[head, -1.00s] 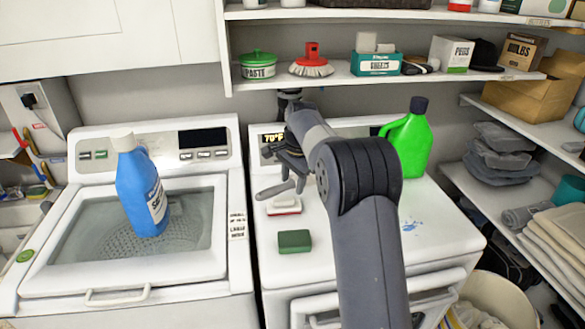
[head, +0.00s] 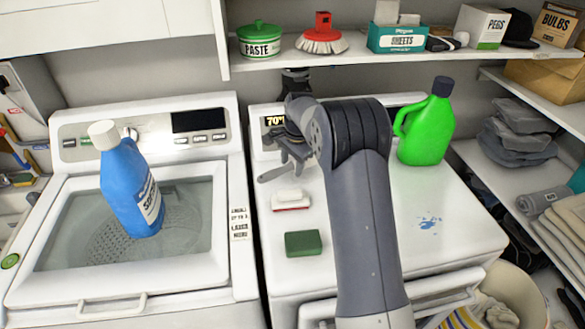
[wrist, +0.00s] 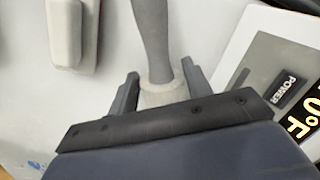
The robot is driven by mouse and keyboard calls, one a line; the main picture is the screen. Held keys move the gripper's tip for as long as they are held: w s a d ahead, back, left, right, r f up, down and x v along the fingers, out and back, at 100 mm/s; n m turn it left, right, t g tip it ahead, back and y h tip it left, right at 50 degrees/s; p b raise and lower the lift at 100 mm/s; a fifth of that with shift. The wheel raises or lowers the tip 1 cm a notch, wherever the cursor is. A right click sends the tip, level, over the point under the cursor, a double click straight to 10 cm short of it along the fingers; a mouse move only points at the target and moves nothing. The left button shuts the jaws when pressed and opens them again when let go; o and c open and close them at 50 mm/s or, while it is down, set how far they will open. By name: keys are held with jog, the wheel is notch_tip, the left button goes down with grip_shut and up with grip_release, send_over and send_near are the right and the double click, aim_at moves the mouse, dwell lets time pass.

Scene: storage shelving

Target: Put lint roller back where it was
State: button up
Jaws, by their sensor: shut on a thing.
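The lint roller shows in the wrist view as a grey handle (wrist: 152,40) joined to a pale roll, which sits between the two fingers. My gripper (wrist: 160,84) is shut on it at the pale part, and the handle points away from the palm. In the head view my gripper (head: 291,152) is above the back left of the right-hand machine's white top (head: 375,225). The grey handle (head: 272,174) sticks out to the lower left there. The rest of the roller is hidden by the gripper and arm.
A white-and-red brush (head: 290,200) and a green sponge (head: 303,243) lie in front of my gripper. A green jug (head: 427,130) stands to the right. Above is a shelf (head: 290,72) with a paste tin (head: 260,40) and red brush (head: 322,38). A blue bottle (head: 130,185) stands left.

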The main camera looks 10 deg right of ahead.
aim_at(293, 165)
jog(key=shift+f, duration=1.45)
jog(key=shift+f, duration=0.2)
jog(key=o, duration=0.9)
jog(key=shift+r, duration=0.1)
jog(key=r, duration=0.4)
jog(key=s+r+b, duration=0.1)
jog(key=r, duration=0.3)
jog(key=d+r, duration=0.1)
jog(key=r, duration=0.3)
jog(key=shift+s, duration=0.3)
